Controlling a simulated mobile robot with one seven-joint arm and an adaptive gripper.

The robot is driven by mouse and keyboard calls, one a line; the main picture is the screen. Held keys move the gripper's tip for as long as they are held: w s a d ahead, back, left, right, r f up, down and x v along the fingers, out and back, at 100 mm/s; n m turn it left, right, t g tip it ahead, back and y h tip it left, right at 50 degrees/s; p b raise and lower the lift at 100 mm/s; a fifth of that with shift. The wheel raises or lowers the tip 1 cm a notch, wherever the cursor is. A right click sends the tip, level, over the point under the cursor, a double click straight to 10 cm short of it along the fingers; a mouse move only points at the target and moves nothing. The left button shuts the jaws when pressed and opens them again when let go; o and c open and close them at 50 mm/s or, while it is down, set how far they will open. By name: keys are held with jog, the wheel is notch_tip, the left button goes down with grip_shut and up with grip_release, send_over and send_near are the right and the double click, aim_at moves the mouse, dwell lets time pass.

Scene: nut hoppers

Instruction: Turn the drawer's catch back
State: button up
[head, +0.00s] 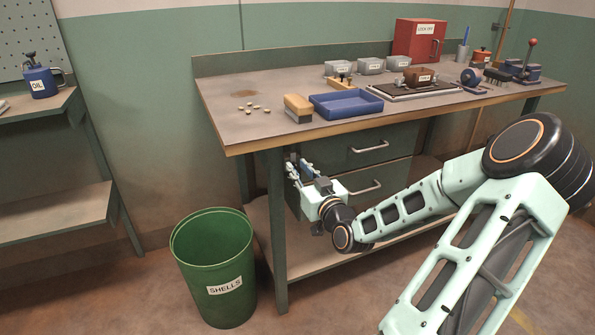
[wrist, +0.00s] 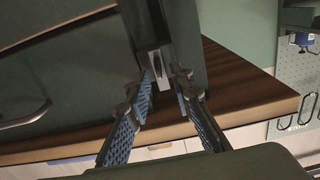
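The drawer unit under the bench has an upper drawer (head: 352,146) and a lower drawer (head: 385,178), each with a bar handle; both look shut. One handle (wrist: 25,118) shows at the left in the wrist view. A small pale plate with a narrow upright piece, which looks like the catch (wrist: 158,68), sits beside the dark bench leg (wrist: 185,40). My gripper (head: 296,166) is under the bench's front left corner. In the wrist view its blue-padded fingers (wrist: 163,92) are apart, in front of the catch, with nothing between them. The catch is hidden in the head view.
The bench top (head: 225,110) overhangs close above my gripper. The front bench leg (head: 277,215) stands just left of it. A green SHELLS bin (head: 213,265) stands on the floor further left. A blue tray (head: 346,104) and a brush (head: 298,107) lie on top.

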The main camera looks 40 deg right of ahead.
jog(key=shift+w+d, duration=0.1)
jog(key=shift+w, duration=0.4)
grip_shut()
